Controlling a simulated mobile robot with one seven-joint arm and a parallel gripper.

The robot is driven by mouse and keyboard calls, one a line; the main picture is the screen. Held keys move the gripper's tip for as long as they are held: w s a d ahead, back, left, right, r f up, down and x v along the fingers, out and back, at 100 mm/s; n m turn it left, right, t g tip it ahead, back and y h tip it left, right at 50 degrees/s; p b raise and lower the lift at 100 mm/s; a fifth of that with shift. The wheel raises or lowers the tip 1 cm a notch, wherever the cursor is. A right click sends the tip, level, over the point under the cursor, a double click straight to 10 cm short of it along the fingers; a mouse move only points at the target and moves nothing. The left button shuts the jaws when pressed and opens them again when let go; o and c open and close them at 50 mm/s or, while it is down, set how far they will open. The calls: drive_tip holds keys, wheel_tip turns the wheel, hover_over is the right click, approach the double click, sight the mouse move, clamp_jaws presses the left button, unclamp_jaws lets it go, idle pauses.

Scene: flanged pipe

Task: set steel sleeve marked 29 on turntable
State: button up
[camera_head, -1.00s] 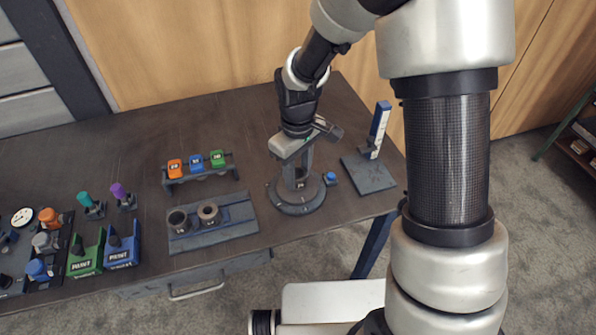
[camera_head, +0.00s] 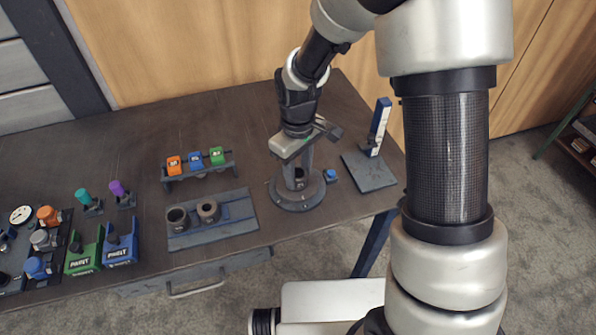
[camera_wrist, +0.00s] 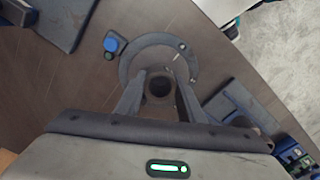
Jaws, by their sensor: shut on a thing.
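The turntable (camera_head: 293,204) is a round dark grey disc near the table's right part. It also shows in the wrist view (camera_wrist: 186,56) as a ring behind the fingers. My gripper (camera_head: 298,182) points down over its middle, its fingers shut on a small dark steel sleeve (camera_head: 299,184). In the wrist view the sleeve (camera_wrist: 159,86) is seen from above as a round open end between the two fingertips (camera_wrist: 158,92). The sleeve stands upright at the turntable's centre; I cannot tell if it touches the surface. Its number is too small to read.
A blue button (camera_head: 330,175) sits beside the turntable, and a plate with an upright scale (camera_head: 370,170) stands to the right. A grey block (camera_head: 240,222) at left holds two more sleeves.

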idle(0.3)
drive_tip(key=o, duration=1.8)
drive_tip(key=shift+c, duration=0.2)
drive_tip(key=shift+r, duration=0.1)
wheel_tip(320, 180, up, 7)
drive_tip(key=p, duration=0.5)
